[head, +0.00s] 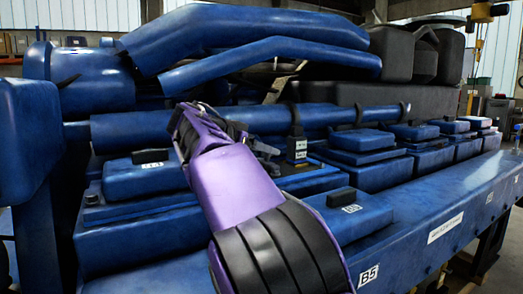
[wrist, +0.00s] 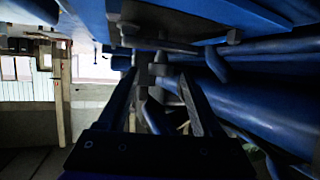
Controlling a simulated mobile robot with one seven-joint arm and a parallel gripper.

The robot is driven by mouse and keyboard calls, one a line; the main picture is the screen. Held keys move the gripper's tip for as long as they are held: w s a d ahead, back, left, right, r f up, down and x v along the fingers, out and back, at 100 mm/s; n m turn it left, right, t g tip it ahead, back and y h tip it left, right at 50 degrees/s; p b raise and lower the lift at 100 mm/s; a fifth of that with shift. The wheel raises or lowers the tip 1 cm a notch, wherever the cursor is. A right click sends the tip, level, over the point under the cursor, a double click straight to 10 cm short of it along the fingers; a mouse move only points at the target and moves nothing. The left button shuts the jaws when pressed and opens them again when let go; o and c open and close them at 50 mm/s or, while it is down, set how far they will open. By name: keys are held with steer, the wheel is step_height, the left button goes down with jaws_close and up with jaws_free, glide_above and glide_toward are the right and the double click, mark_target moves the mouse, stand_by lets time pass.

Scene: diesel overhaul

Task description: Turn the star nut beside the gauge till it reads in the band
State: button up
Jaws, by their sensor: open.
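In the wrist view my gripper (wrist: 158,80) is open, with its two dark fingers apart and pointing up the picture. A dark grey metal fitting (wrist: 151,66) shows between and just beyond the fingertips. It may be the star nut, but it is too dark to tell its shape or whether a finger touches it. No gauge face or band can be read in either view.
A long blue pipe (head: 345,115) runs across the engine behind my arm. Blue covers (head: 358,140) line the engine to the right. In the wrist view a thick blue pipe (wrist: 240,100) lies close right of the fingers. Open floor space shows at the left.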

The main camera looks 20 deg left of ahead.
step_height(320, 180, up, 10)
steer(key=p, duration=0.5)
steer(key=shift+f, duration=0.1)
